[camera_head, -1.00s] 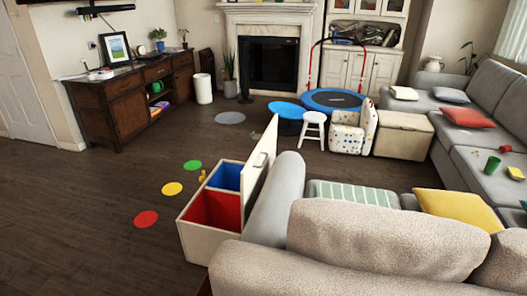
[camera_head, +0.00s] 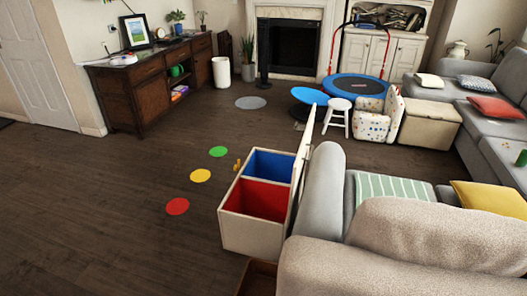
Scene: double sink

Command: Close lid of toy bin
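The toy bin (camera_head: 243,234) is a cream box with a red compartment and a blue compartment, both looking empty from here. It stands on the floor at the lower middle, beside the grey sofa. Its lid (camera_head: 302,160) is open and stands upright along the bin's right side, next to the sofa arm. Neither of my grippers is in view.
Red (camera_head: 178,206), yellow (camera_head: 201,175) and green (camera_head: 219,151) discs lie on the floor left of the bin. The sofa (camera_head: 430,245) fills the lower right. A dark cabinet (camera_head: 150,90) lines the left wall. The wooden floor on the left is clear.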

